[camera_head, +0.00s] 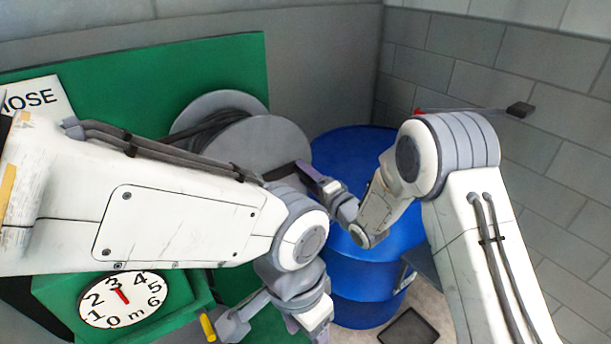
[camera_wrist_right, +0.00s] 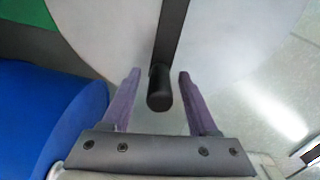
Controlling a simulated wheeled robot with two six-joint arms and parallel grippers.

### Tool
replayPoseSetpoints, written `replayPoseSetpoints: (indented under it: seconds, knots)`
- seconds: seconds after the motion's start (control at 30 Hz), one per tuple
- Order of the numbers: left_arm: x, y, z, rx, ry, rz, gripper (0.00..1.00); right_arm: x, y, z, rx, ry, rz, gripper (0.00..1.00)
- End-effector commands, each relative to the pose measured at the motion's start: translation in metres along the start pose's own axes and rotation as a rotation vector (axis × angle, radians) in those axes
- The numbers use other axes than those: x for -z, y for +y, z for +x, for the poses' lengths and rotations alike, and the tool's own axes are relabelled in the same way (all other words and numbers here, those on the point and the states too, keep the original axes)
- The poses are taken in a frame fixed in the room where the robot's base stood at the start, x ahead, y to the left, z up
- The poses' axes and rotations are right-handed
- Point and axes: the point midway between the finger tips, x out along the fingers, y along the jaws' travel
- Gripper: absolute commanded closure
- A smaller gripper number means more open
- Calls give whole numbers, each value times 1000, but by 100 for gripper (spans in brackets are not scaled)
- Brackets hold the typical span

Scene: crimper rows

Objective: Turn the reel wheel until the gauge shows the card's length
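The grey reel wheel (camera_head: 262,142) stands against a green board, partly hidden by my left arm. In the right wrist view its pale face (camera_wrist_right: 225,40) carries a dark arm with a black crank handle (camera_wrist_right: 160,92). My right gripper (camera_wrist_right: 158,98) is open, its purple fingers on either side of the handle with gaps showing. It also shows at the wheel's right side in the head view (camera_head: 312,178). The round white gauge (camera_head: 135,298) has its red needle near 3, slightly towards 2. A white card (camera_head: 38,98) reads "HOSE", partly cut off; no length is readable. My left gripper (camera_head: 305,325) is low, its fingertips unclear.
A blue drum (camera_head: 365,285) stands right of the reel, beneath my right forearm. A green board (camera_head: 150,75) is behind the wheel. A yellow-ended part (camera_head: 207,327) is near my left gripper. Grey block walls (camera_head: 560,120) close in the right. A dark square (camera_head: 408,328) lies on the floor.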

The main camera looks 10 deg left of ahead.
Motion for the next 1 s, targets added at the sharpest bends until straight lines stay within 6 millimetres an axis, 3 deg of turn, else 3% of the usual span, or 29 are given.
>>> replayPoseSetpoints:
  seconds: [0.37, 0.47, 0.8, 1.0]
  knots:
    - [0, 0, 2, 0, 0, 0, 38, 1, 1, -5, -1, 1, 1, 38]
    - [0, 0, 5, 0, 0, 0, 38, 1, 2, -17, -2, 2, 1, 38]
    - [-1, -2, 20, 0, 0, 0, 38, 1, 2, -82, -1, 4, 1, 38]
    - [-1, -2, 24, 0, 0, 0, 38, 1, 1, -103, -1, 1, 1, 38]
